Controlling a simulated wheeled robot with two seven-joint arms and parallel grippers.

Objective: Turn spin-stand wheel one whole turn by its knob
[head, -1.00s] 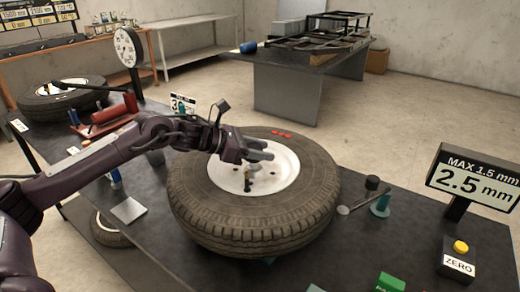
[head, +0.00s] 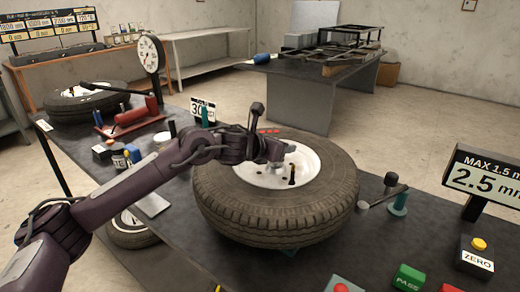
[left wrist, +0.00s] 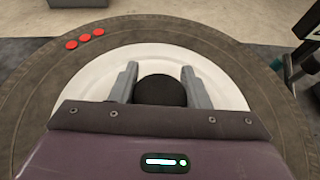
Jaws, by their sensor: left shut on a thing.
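The spin-stand wheel (head: 222,205) is a big dark tyre with a white rim, lying flat on the dark bench. Three red marks (head: 268,131) are on its far sidewall; they also show at the upper left in the left wrist view (left wrist: 85,39). My left gripper (head: 285,152) reaches over the rim from the left. In the left wrist view its two grey fingers (left wrist: 160,84) stand either side of a round black knob (left wrist: 160,91), shut on it. A dark upright peg (head: 292,174) shows just below the fingers in the head view. My right gripper is out of view.
Right of the tyre are a teal stand (head: 399,203), a "2.5 mm" display (head: 485,180) and a ZERO box (head: 477,258). A dial gauge (head: 150,55) and another tyre (head: 85,104) are at left.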

